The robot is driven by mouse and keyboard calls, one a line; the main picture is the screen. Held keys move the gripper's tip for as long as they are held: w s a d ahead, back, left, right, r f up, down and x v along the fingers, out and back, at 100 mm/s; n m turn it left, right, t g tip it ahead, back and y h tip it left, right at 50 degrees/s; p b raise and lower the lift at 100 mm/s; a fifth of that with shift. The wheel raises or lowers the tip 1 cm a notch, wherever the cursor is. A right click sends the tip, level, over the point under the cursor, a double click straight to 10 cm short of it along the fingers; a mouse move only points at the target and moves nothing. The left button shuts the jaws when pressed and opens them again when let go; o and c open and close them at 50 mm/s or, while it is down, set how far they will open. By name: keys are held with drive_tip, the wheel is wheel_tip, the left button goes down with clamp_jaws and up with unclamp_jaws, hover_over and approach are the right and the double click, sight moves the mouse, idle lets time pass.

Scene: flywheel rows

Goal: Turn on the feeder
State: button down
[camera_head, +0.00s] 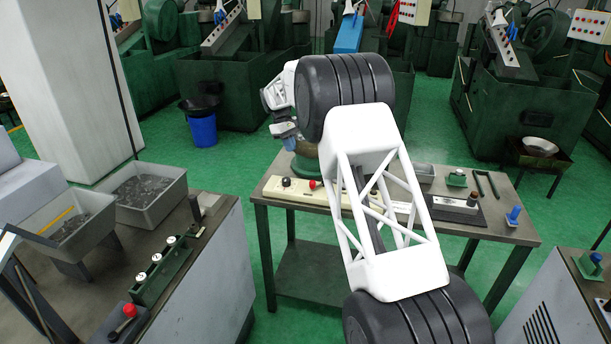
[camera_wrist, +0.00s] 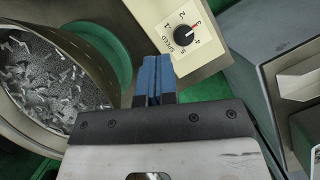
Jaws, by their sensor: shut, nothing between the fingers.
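The feeder's beige control box (camera_head: 272,191) lies on the table in the head view, with a black knob (camera_head: 286,182) and a red button (camera_head: 313,184). In the wrist view the box (camera_wrist: 160,22) shows a black SPEED dial (camera_wrist: 185,38) with a red pointer near 3. The feeder bowl (camera_wrist: 92,62), holding many small metal parts, is at the left there; in the head view it is mostly behind my arm. My gripper (camera_wrist: 155,62) is shut and empty, its blue fingertips between bowl and box in the picture. It also shows in the head view (camera_head: 290,144), above the table's back left.
The work table (camera_head: 285,262) also carries a dark mat with a metal piece and a blue-topped item (camera_head: 514,214). At left, another bench holds two grey bins (camera_head: 150,210) of parts. Large green machines and a blue bucket (camera_head: 203,130) stand behind.

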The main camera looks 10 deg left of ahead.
idle(0.4)
drive_tip(key=x, duration=1)
drive_tip(key=shift+s+d+f, duration=0.1)
drive_tip(key=shift+s+d, duration=0.2)
drive_tip(key=shift+d, duration=0.3)
drive_tip(key=shift+s+d, duration=0.35)
drive_tip(key=shift+d, duration=0.3)
drive_tip(key=shift+s+d, duration=0.25)
drive_tip(key=shift+d, duration=0.3)
